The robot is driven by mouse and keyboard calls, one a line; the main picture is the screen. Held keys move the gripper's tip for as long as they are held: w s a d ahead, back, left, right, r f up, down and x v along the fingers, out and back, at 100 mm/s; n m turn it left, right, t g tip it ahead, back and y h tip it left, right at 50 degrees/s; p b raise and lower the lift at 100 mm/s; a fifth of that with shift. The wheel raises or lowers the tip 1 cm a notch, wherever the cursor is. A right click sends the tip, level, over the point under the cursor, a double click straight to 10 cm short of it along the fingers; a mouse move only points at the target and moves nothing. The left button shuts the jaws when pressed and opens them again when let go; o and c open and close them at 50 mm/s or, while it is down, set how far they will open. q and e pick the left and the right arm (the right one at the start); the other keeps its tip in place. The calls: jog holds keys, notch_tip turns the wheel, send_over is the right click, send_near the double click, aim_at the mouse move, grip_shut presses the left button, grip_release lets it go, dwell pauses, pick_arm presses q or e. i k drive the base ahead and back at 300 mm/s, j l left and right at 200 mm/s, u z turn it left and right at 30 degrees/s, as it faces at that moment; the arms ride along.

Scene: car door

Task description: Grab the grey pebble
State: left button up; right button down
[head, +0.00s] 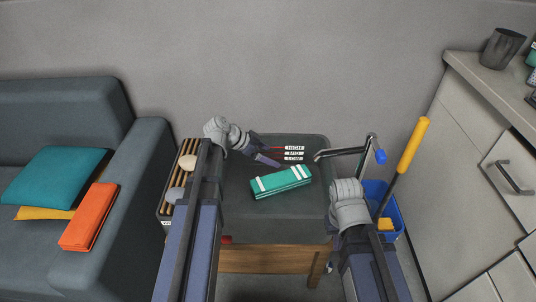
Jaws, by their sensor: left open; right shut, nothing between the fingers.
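A smooth grey, rounded stone (175,194), which looks like the grey pebble, lies on a slatted wooden rack (168,210) left of the dark table. A paler beige rounded stone (188,161) lies farther back on the same rack. My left arm passes just right of the rack and bends over the table's back. My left gripper (268,157) is open and empty above the table, behind the green block, well right of the grey stone. My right arm reaches in at the lower right, but its fingers are hidden behind the wrist.
A green block with white bands (281,182) lies on the dark table (265,217). HIGH, MID and LOW labels (294,153) sit behind it. A metal lever with a blue knob (380,157) and a blue bucket (398,218) with a yellow-handled tool (413,145) stand right. A sofa (60,110) is left.

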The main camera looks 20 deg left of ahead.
aim_at(174, 193)
jog(key=k, duration=1)
